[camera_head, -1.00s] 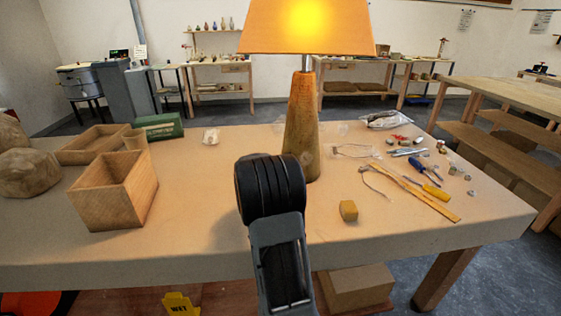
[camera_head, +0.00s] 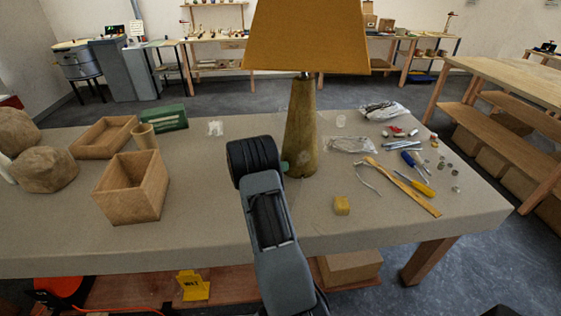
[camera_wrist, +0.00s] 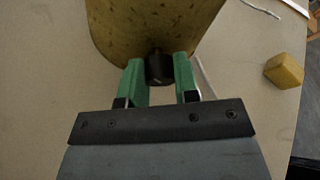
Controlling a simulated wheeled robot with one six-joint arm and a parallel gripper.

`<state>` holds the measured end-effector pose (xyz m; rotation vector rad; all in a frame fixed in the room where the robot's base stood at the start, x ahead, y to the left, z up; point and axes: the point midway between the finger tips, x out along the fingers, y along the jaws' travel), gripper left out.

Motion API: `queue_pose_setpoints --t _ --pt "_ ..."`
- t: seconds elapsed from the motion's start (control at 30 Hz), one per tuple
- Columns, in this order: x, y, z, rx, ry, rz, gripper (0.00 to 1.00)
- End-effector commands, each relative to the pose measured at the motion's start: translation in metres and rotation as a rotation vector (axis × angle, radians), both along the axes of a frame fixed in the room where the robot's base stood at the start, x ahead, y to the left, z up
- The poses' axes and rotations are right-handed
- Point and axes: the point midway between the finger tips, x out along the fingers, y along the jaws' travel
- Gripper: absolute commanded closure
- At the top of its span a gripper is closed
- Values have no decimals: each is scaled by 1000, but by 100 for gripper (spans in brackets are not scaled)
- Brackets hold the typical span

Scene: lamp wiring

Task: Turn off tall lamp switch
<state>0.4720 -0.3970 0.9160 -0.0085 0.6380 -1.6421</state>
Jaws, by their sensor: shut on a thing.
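The tall lamp stands on the workbench, with a wide tan shade (camera_head: 306,38) over a tapered wooden base (camera_head: 301,128). The shade is unlit. In the wrist view, the black round switch knob (camera_wrist: 159,69) sticks out of the lower front of the lamp base (camera_wrist: 150,28). My gripper (camera_wrist: 159,76) has its two green fingers on either side of the knob and is shut on it. In the head view, my wrist hides most of my gripper (camera_head: 285,167) and the knob, at the left of the lamp's foot.
A yellow block (camera_head: 342,205) lies right of the lamp's foot. A wooden ruler (camera_head: 405,188), screwdrivers and small parts lie farther right. An open wooden box (camera_head: 131,188) stands to the left. The bench's front middle is mostly clear.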

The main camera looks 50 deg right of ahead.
Motion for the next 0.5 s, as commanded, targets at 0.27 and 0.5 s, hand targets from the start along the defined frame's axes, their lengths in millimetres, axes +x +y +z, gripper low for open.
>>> queue_pose_setpoints --t 0.27,0.5 --pt "0 0 0 5 135 0 95" --pt "1 0 0 6 186 1 95"
